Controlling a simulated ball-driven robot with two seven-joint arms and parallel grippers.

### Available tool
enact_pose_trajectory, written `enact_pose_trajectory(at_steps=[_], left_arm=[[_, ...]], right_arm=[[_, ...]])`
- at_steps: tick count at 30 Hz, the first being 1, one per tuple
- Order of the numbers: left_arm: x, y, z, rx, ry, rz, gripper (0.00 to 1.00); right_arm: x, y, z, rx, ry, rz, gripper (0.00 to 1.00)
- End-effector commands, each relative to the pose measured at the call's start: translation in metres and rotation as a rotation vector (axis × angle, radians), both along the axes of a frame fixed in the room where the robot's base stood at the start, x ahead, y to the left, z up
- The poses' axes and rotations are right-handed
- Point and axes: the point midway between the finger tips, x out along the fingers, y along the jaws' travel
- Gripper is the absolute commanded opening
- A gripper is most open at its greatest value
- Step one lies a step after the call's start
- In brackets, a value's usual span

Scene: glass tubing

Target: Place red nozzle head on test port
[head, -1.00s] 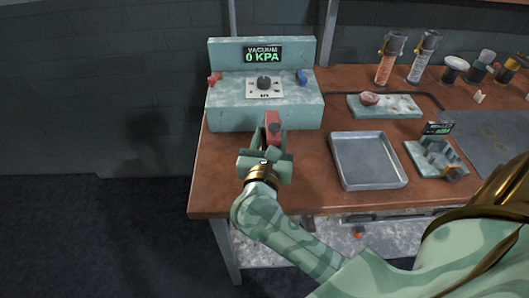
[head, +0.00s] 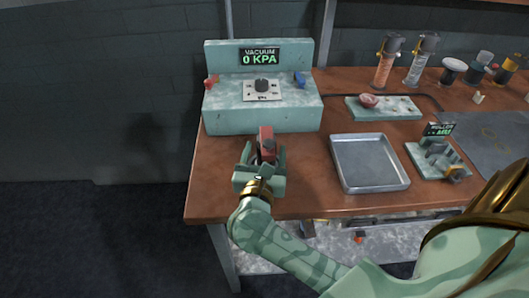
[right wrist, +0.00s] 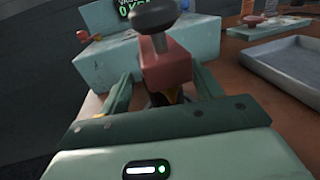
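The red nozzle head (head: 265,146) is a red block between the fingers of my right gripper (head: 263,157), in front of the vacuum box (head: 262,118). In the right wrist view the red block (right wrist: 166,70) sits between the fingertips of the gripper (right wrist: 165,82), with a grey knob on a stem (right wrist: 153,15) rising above it. The right finger looks close against it; contact on the left is hard to tell. The vacuum box carries a dial and a display reading 0 KPA. I cannot make out a test port. My left gripper is not in view.
An empty metal tray (head: 369,184) lies to the right of my gripper. Behind it is a pale slab (head: 403,108) with a small red piece on it. A small fixture (head: 437,160) and several bottles stand further right. The brown table (head: 212,185) is bare at its front left.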

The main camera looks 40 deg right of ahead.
Motion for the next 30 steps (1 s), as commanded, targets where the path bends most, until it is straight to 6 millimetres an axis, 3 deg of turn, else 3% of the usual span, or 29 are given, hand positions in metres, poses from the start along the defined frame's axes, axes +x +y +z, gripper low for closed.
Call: enact_pose_trajectory(at_steps=[7,21,30], left_arm=[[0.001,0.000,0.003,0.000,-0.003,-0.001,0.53],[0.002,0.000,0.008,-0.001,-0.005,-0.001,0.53],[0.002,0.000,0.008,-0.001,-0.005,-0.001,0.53]], right_arm=[[-0.005,0.005,0.003,0.001,0.001,0.001,0.64],[-0.078,0.071,0.002,0.001,0.003,0.000,0.64],[-0.089,0.081,0.003,0.000,-0.001,0.000,0.64]])
